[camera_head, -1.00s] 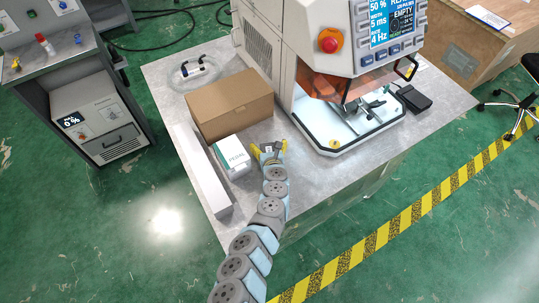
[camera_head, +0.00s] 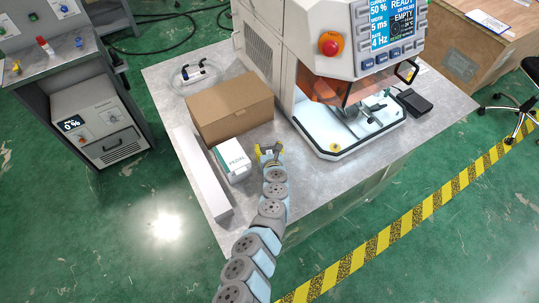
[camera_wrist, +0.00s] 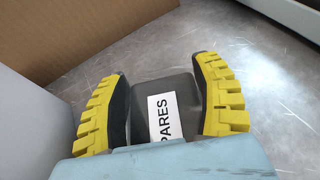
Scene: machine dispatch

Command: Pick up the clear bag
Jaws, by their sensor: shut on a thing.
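My gripper (camera_wrist: 165,105) has its two yellow-and-black fingers on either side of a grey, see-through bag-like thing (camera_wrist: 155,88), and is shut on it. A white label reading "PARES" shows on it; its lower part is hidden by my gripper's body. I take it to be the clear bag. In the head view, my gripper (camera_head: 270,152) is low over the grey table, between the cardboard box and the machine. The bag is too small there to make out clearly. I cannot tell whether it still touches the table.
A cardboard box (camera_head: 228,108) stands just behind and left of my gripper. A white "PEDAL" box (camera_head: 232,160) and a long white box (camera_head: 200,170) are to the left. The machine (camera_head: 335,138) is to the right. The table front is clear.

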